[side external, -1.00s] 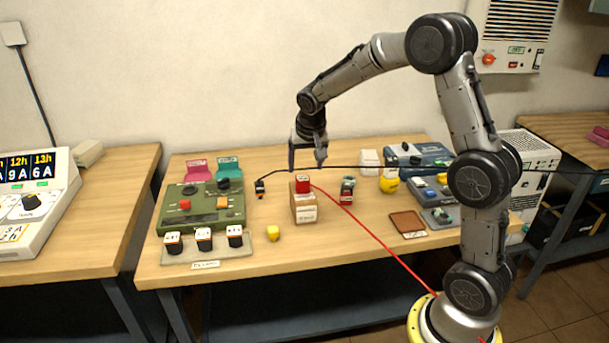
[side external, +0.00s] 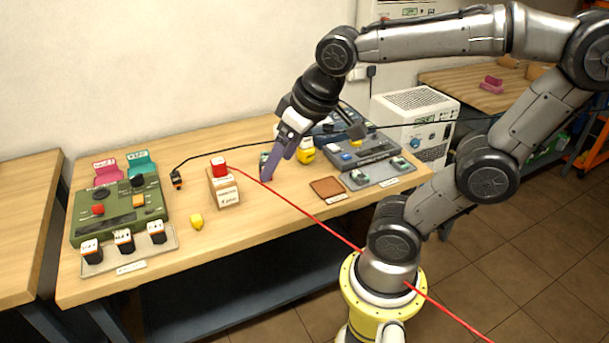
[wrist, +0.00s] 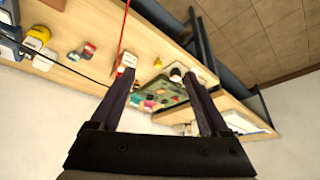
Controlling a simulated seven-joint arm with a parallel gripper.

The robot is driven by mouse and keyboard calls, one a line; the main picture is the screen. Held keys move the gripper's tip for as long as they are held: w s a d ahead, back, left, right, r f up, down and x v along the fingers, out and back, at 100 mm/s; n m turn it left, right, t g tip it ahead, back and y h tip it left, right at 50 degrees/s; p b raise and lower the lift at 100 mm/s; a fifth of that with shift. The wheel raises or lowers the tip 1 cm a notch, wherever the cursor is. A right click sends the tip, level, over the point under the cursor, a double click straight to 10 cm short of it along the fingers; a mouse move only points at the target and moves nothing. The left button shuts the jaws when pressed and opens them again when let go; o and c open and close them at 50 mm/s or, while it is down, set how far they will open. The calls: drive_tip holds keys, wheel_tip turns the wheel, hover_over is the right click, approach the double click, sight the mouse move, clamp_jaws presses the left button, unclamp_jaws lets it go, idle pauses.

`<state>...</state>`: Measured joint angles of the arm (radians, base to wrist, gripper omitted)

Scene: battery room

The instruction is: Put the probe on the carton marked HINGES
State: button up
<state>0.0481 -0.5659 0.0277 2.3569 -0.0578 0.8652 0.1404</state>
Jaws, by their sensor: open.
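A small cardboard carton (side external: 224,188) with a white label stands mid-bench; its print is too small to read. A red block (side external: 219,167) with a red cable sits on top. A black piece with an orange end (side external: 177,180), on a black cable, lies on the bench left of the carton. I cannot tell which cabled piece is the probe. My gripper (side external: 276,163) is open and empty, tilted, right of the carton and low near the bench. It partly hides a small green-and-dark item (side external: 264,159). In the wrist view the carton (wrist: 127,60) shows near one fingertip.
A green panel (side external: 118,208) with several black-and-white blocks in front fills the bench's left. A yellow piece (side external: 197,221) lies before the carton. A yellow round item (side external: 306,154), grey devices (side external: 350,152) and a brown pad (side external: 327,187) stand right. The red cable crosses the front.

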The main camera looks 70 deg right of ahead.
drive_tip(key=shift+n+y, duration=0.4)
drive_tip(key=shift+n, duration=0.5)
drive_tip(key=s, duration=0.1)
drive_tip(key=s+a+f, duration=0.1)
drive_tip(key=s, duration=0.1)
drive_tip(key=s+a, duration=0.1)
drive_tip(key=s, duration=0.1)
drive_tip(key=shift+s+f, duration=0.1)
drive_tip(key=shift+f, duration=0.25)
